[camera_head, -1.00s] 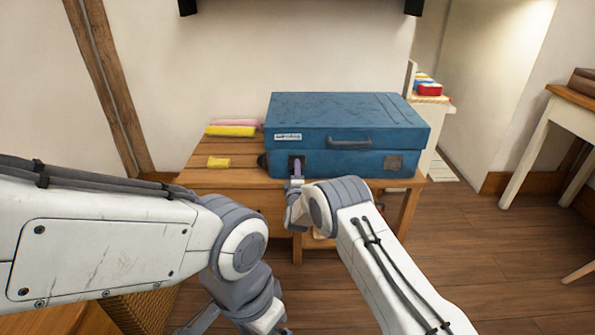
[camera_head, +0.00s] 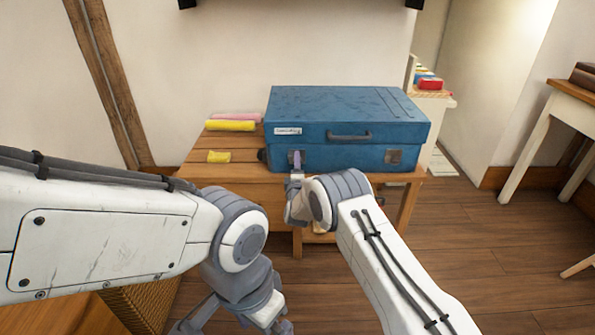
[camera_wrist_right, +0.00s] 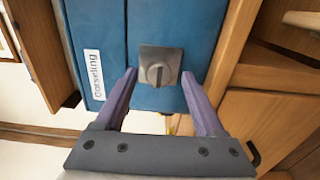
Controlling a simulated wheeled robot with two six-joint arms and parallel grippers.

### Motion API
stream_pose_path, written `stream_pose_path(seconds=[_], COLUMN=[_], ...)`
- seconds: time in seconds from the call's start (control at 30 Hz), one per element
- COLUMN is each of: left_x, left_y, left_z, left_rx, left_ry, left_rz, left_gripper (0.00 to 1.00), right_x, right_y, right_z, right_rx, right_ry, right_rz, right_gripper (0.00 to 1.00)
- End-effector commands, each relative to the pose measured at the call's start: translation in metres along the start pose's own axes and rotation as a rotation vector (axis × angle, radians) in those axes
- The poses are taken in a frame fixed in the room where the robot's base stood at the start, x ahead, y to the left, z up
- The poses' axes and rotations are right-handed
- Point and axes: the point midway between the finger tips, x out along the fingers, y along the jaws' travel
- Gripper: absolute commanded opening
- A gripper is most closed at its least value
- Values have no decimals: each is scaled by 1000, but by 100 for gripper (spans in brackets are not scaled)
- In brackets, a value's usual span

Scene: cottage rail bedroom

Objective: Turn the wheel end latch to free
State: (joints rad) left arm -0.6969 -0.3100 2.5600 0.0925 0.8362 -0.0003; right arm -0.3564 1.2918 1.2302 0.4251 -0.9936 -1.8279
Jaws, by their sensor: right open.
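A blue hard case (camera_head: 345,112) lies flat on a wooden table, with its handle on the front face. The wheel end latch (camera_wrist_right: 158,74) is a grey square plate with a round slotted knob; a dark wheel (camera_head: 262,155) shows near it at the case's left end. In the right wrist view, my right gripper (camera_wrist_right: 158,80) is open, its two purple fingers on either side of the knob, apart from it. In the head view, the right gripper (camera_head: 296,160) covers most of this latch. My left gripper (camera_head: 235,318) hangs low at the bottom edge, its fingers partly cut off.
A second latch (camera_head: 394,157) is at the front right of the case. A yellow roll (camera_head: 231,126), a pink roll (camera_head: 238,116) and a small yellow block (camera_head: 218,156) lie on the table (camera_head: 236,143) left of the case. A wicker basket (camera_head: 140,304) stands at lower left.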

Motion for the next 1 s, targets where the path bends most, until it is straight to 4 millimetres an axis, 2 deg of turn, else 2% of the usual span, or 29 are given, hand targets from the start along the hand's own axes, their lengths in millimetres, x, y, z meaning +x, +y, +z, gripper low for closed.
stream_pose_path(seconds=[0.17, 0.4, 0.6, 0.73, 1.0], left_x=[-10, -25, -32, -33, -33], left_y=[1, 2, 2, 2, 2], left_z=[-1, -1, -2, -2, -2], left_rx=[0, 0, 0, 0, 0], left_ry=[0, 0, 0, 0, 0], left_rz=[0, 0, 0, 0, 0], left_gripper=[96, 96, 96, 96, 96], right_x=[-20, -65, -94, -102, -103], right_y=[3, 3, 1, 0, 0], right_z=[-1, -1, -1, 0, 0], right_rx=[-2, -2, -2, -1, -1], right_ry=[2, 2, 3, 1, 1], right_rz=[-3, -4, -3, -2, -1], right_gripper=[71, 71, 71, 71, 71])
